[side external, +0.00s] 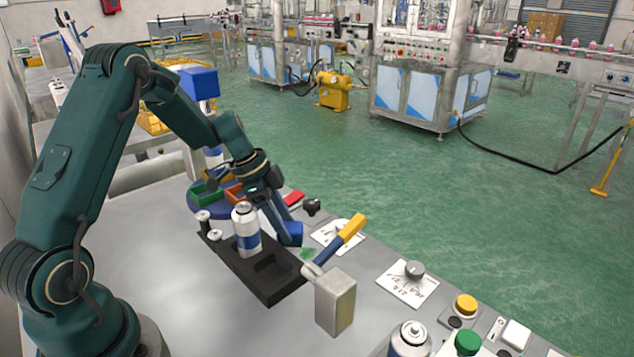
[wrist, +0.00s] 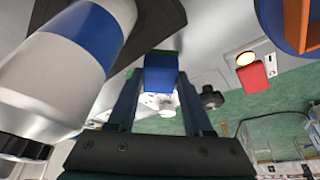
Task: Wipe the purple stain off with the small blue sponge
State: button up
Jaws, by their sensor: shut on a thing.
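My gripper (side external: 283,226) reaches down close to the grey table, just behind and right of the black holder. It is shut on the small blue sponge (side external: 290,235). In the wrist view the sponge (wrist: 160,74) sits between the two fingertips. I cannot tell if it touches the table. I see no purple stain in either view. A small green smear (side external: 307,254) lies on the table just right of and in front of the sponge.
A white can with a blue band (side external: 246,232) stands upright in the black holder (side external: 279,292), close beside my gripper; it fills the left of the wrist view (wrist: 72,62). Knobs and buttons line the right edge.

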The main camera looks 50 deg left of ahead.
jog(key=shift+f, duration=0.15)
jog(key=shift+a+f, duration=0.2)
jog(key=shift+a, duration=1.45)
grip_shut()
jog(key=shift+a+r, duration=0.2)
jog(key=shift+a, duration=1.3)
jog(key=shift+d, duration=0.1)
jog(key=shift+d+r, duration=0.2)
jog(key=shift+d, duration=1.5)
jog(key=shift+d+f, duration=0.2)
jog(key=shift+d, duration=1.2)
jog(key=shift+r, duration=0.15)
